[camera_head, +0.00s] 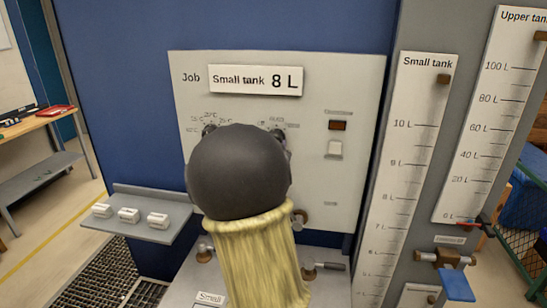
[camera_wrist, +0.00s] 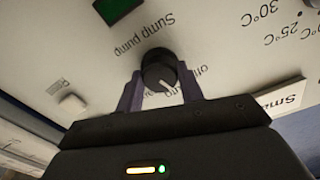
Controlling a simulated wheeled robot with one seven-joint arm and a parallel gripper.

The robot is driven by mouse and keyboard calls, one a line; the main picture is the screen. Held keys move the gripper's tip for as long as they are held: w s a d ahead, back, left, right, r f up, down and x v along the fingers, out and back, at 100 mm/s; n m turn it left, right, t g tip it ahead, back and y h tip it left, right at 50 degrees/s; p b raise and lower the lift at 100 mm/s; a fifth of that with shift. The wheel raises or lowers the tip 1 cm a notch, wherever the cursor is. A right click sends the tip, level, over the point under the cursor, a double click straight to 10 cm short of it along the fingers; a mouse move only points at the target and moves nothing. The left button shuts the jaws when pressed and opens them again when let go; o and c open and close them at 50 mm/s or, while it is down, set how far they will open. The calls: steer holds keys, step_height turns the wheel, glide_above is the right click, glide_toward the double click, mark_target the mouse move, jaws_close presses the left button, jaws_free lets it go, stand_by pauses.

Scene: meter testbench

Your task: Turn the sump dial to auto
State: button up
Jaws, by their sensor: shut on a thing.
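The sump dial (camera_wrist: 158,68) is a round black knob on the pale panel, under an upside-down "Sump pump" label in the wrist view. My gripper (camera_wrist: 160,77) is shut on it, with one dark purple finger on each side. A white pointer mark on the knob's face points down and slightly right in the wrist picture. Small position labels beside the knob are upside down and partly covered by the fingers, so I cannot read them all. In the head view my dark arm end covers my gripper, and the dial's grip cannot be seen.
In the head view, the panel (camera_head: 350,75) carries a "Small tank 8 L" card (camera_head: 255,80), a brown indicator window (camera_head: 338,126) and a white switch (camera_head: 335,150). A grey shelf (camera_head: 180,233) with several white blocks is at left. Tank gauges (camera_head: 405,150) stand at right.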

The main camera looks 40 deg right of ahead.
steer(key=shift+m+b, duration=1.6)
steer(key=shift+b, duration=0.1)
steer(key=o, duration=1)
steer(key=shift+a, duration=0.1)
steer(key=b+v, duration=0.1)
steer(key=v, duration=1.6)
steer(key=shift+s, duration=0.2)
